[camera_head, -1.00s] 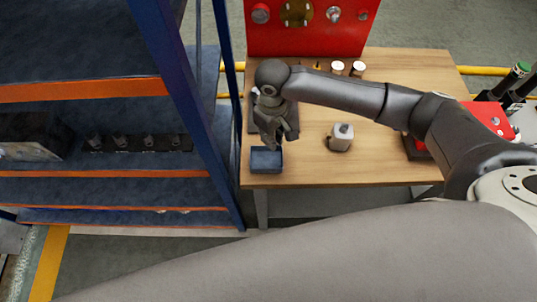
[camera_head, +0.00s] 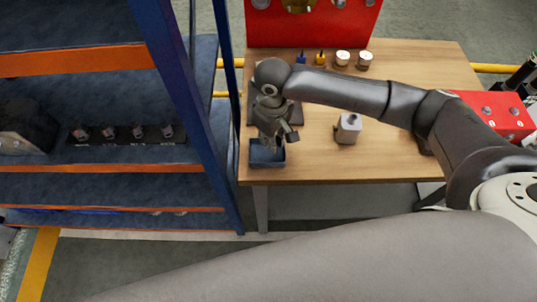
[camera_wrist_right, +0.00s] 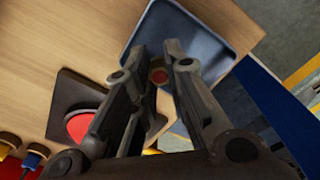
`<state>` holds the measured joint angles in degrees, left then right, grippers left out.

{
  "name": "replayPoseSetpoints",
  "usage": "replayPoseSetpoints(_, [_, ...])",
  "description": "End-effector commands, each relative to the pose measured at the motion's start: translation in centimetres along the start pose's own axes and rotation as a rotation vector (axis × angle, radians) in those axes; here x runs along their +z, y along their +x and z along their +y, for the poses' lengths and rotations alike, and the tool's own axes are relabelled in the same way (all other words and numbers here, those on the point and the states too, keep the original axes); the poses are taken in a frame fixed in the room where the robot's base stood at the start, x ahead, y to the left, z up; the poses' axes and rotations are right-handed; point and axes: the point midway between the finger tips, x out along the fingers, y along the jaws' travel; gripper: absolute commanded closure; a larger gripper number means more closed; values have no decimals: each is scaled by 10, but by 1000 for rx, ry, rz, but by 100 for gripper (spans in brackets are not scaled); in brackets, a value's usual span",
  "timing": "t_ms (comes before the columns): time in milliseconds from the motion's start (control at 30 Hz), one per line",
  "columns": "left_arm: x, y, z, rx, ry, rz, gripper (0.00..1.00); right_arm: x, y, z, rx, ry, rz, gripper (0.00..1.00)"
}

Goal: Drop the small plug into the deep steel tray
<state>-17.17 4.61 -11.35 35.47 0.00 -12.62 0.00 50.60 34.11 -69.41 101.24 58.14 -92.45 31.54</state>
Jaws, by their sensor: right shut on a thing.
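The deep steel tray (camera_head: 253,161) is a blue-grey open box at the table's front left corner. It also shows in the right wrist view (camera_wrist_right: 213,42). My right gripper (camera_head: 273,146) points down over the tray, covering part of it. In the right wrist view the gripper (camera_wrist_right: 157,62) is shut on a small round reddish-brown thing, taken as the small plug (camera_wrist_right: 159,77), between its fingers. The plug cannot be made out in the head view. My left gripper is not in view.
A dark board with a red disc (camera_wrist_right: 82,126) lies beside the tray. A grey block (camera_head: 347,130) stands mid-table. White-topped cups (camera_head: 365,60) stand at the back before a red panel (camera_head: 310,28). A blue-framed shelf (camera_head: 180,70) rises close on the left. The front right tabletop is clear.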

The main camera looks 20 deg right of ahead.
Motion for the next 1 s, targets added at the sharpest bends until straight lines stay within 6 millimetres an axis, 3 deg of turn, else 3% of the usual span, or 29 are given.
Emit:
replayPoseSetpoints(200, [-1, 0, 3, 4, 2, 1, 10, 0, -1, 0, 0, 0, 0, 100])
replayPoseSetpoints(233, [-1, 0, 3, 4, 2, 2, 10, 0, -1, 0, 0, 0, 0, 83])
replayPoseSetpoints(400, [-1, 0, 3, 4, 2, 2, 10, 0, -1, 0, 0, 0, 0, 62])
replayPoseSetpoints(767, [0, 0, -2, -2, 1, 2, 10, 0, -4, 0, -1, 0, 1, 62])
replayPoseSetpoints(1000, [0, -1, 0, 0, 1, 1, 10, -2, -43, 0, 1, 0, 5, 62])
